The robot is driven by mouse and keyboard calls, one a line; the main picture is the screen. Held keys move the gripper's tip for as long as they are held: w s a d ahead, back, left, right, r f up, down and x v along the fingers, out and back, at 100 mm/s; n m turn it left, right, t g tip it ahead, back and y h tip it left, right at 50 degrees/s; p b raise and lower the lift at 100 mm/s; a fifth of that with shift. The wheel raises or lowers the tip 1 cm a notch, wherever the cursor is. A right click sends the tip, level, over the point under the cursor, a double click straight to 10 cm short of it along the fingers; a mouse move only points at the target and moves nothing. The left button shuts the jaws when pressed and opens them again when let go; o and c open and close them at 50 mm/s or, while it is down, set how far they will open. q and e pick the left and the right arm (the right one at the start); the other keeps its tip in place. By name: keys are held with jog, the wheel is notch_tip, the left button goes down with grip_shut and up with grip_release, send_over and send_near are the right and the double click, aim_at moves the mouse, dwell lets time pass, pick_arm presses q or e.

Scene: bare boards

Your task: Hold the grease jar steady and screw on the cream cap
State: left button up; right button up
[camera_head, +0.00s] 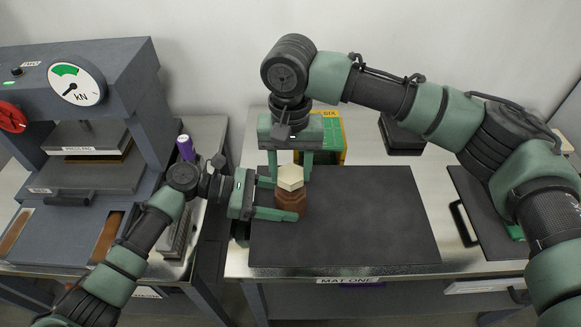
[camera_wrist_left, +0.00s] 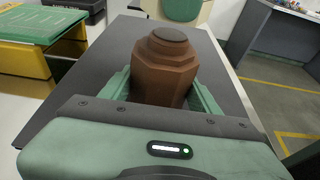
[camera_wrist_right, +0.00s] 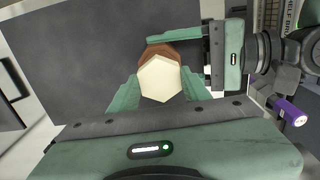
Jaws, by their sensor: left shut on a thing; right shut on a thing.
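The grease jar (camera_head: 291,203) is a brown faceted jar standing upright over the dark mat. My left gripper (camera_head: 280,198) is shut on it from the side. In the left wrist view the jar (camera_wrist_left: 165,75) sits between the fingers, and its dark round top (camera_wrist_left: 170,34) is uncovered. The cream cap (camera_head: 290,175) is hexagonal. My right gripper (camera_head: 290,168) points down and is shut on it. In the right wrist view the cap (camera_wrist_right: 160,79) overlaps the jar (camera_wrist_right: 158,50), slightly off its outline. The cap appears just above the jar; the exact gap is hard to tell.
The dark mat (camera_head: 370,215) is bare to the right. A yellow and green box (camera_head: 333,135) stands behind my right gripper. A black block (camera_head: 400,137) stands at the back. A press with a gauge (camera_head: 76,83) and a purple-topped item (camera_head: 186,147) are at left.

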aim_at(290, 198)
jog(key=shift+f, duration=1.5)
dwell(0.3)
jog(key=o, duration=1.4)
jog(key=shift+o, duration=0.2)
